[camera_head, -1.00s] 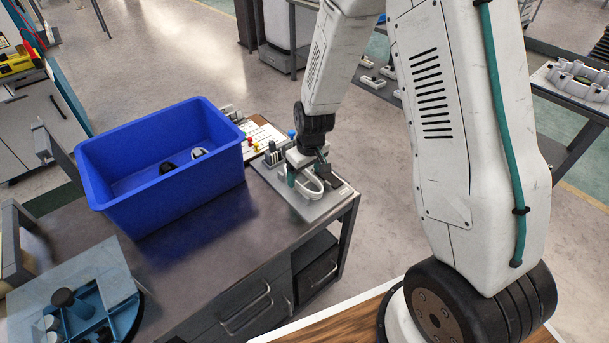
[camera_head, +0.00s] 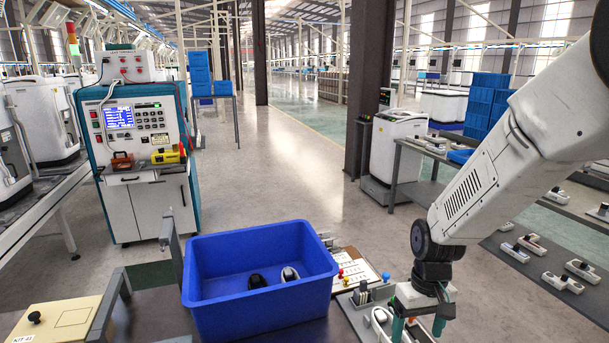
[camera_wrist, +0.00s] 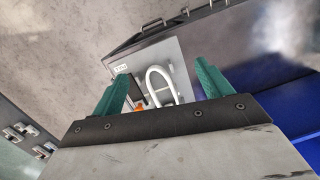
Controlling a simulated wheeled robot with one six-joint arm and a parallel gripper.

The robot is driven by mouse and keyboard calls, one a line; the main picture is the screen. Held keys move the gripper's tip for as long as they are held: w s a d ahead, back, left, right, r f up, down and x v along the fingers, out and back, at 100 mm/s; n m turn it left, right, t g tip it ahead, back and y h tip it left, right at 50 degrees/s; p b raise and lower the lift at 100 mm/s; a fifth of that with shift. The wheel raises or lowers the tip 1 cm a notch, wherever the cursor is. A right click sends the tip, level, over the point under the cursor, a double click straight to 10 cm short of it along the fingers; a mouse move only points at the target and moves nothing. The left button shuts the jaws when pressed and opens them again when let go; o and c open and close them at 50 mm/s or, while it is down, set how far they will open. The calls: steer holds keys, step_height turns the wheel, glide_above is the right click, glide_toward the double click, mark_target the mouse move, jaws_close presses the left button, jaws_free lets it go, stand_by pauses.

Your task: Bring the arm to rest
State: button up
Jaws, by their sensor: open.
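My gripper (camera_head: 418,326) is at the lower right of the head view, pointing down over a grey fixture plate (camera_head: 352,312). Its two teal fingers are apart. In the wrist view my gripper (camera_wrist: 160,80) is open and empty. A white loop-shaped part (camera_wrist: 153,78) lies on the grey plate (camera_wrist: 172,52) below and between the fingers, apparently not gripped. This white part also shows at the bottom of the head view (camera_head: 378,322), partly cut off by the frame and close to the left finger.
A blue bin (camera_head: 262,308) stands left of my gripper, holding a black item (camera_head: 256,281) and a white-and-black item (camera_head: 290,274). A test cabinet (camera_head: 140,150) stands at the back left. A table with several white parts (camera_head: 545,254) is at the right. Open floor lies behind.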

steer(key=s+d+r+m+t, duration=0.2)
steer(key=s+r+t, duration=0.1)
steer(key=s+r, duration=1.6)
steer(key=shift+s+d+r+h, duration=0.2)
steer(key=shift+s+r+h, duration=0.15)
steer(key=shift+r, duration=0.5)
